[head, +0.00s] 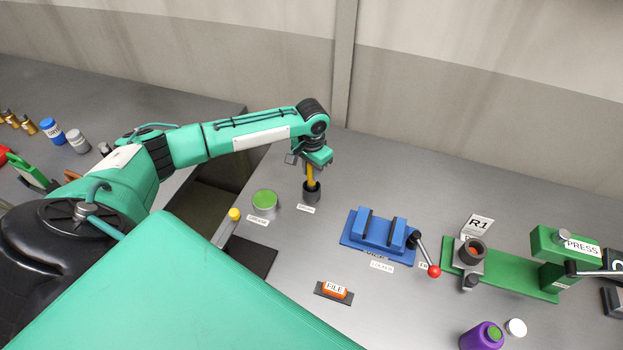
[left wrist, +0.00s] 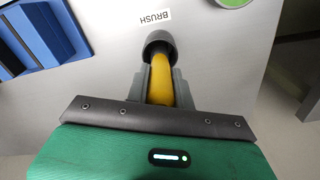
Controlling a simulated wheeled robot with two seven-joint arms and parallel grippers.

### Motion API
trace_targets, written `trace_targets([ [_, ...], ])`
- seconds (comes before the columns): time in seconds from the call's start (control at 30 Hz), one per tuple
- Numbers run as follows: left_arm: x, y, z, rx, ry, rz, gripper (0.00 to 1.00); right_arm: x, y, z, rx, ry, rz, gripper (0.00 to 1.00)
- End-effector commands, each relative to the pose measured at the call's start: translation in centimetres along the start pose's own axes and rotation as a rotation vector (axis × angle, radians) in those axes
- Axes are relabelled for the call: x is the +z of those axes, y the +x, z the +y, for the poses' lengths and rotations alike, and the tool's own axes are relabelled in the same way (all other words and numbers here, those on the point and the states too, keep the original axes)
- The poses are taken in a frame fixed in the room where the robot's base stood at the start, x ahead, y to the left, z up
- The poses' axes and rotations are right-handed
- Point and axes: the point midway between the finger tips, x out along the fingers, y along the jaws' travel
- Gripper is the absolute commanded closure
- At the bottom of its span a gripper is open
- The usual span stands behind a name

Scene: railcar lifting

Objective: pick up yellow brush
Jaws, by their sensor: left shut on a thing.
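The yellow brush (head: 310,174) stands upright in a dark round holder (head: 312,192) on the grey bench, with a label beside it. My left gripper (head: 312,166) points down from above and is shut on the brush's yellow handle. In the left wrist view the yellow handle (left wrist: 160,80) lies between the two grey fingers (left wrist: 160,92), and its far end is inside the dark holder (left wrist: 159,45). The brush's lower end is hidden in the holder. My right gripper is not in view.
A green-topped tin (head: 264,202) stands left of the holder. A blue vise (head: 380,231) with a red-knobbed lever is to the right. A gap separates the left bench.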

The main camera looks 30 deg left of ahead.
Motion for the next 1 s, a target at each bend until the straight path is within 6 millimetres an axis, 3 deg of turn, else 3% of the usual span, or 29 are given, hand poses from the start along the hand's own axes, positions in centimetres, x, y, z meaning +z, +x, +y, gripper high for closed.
trace_targets([
  [0.27,-0.1,-0.5,0.0,0.000,0.000,0.002,0.99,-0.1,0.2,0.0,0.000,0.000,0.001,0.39],
  [0.47,-0.1,-2.8,0.0,0.000,0.001,0.003,0.99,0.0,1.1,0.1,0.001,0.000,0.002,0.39],
  [0.67,-0.2,-7.0,-0.1,0.000,0.000,0.006,0.99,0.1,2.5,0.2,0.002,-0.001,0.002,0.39],
  [1.0,-0.2,-16.0,0.0,0.001,0.001,0.006,0.99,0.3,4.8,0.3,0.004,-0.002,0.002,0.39],
])
